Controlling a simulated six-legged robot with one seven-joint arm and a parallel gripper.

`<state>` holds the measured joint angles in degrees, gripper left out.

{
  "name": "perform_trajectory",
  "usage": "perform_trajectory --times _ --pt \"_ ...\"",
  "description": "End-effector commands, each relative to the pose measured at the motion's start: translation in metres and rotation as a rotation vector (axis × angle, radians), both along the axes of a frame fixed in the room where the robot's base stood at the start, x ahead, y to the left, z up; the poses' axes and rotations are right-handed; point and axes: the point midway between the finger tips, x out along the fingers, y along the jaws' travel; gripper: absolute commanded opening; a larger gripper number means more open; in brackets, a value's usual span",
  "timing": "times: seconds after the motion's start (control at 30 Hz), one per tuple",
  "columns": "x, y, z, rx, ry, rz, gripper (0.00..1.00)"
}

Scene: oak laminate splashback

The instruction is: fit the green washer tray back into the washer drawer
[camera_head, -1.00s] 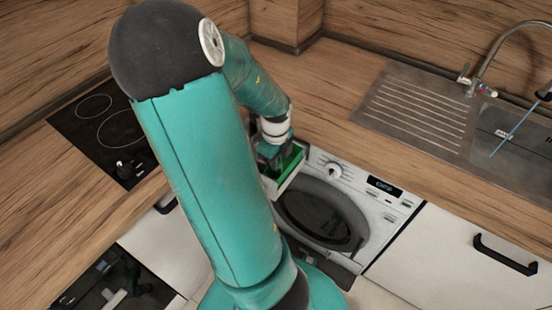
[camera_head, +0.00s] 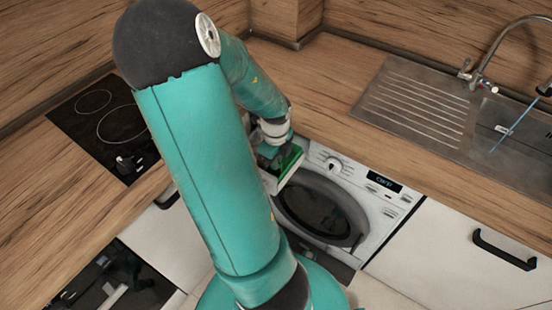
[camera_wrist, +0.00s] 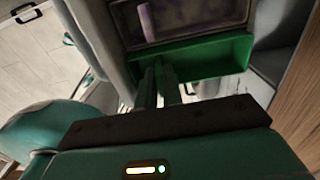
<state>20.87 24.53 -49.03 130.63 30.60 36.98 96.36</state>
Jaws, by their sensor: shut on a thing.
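The green washer tray (camera_head: 288,161) shows just below my gripper (camera_head: 269,150) in the head view, at the washer's upper left. It also shows in the wrist view (camera_wrist: 218,54), where my gripper's two fingers (camera_wrist: 159,72) are close together at its green edge. My gripper is shut on the tray. The white washer drawer (camera_head: 286,179) juts out at the washer's top left corner, with the tray at it. I cannot tell whether the tray is fully seated. My wrist hides part of the tray in the head view.
The white washer (camera_head: 376,204) with its round dark door (camera_head: 322,208) stands under the oak worktop (camera_head: 335,133). A hob (camera_head: 104,128) is at the left and a steel sink (camera_head: 512,136) at the right. A white cabinet (camera_head: 445,258) with a black handle is beside the washer.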

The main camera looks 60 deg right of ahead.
Motion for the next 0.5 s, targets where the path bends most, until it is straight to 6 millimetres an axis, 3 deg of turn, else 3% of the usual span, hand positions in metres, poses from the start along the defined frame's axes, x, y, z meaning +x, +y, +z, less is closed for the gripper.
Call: perform_trajectory --times 0.5 --pt "0.0 0.0 -0.012 0.0 0.0 -0.001 0.0"
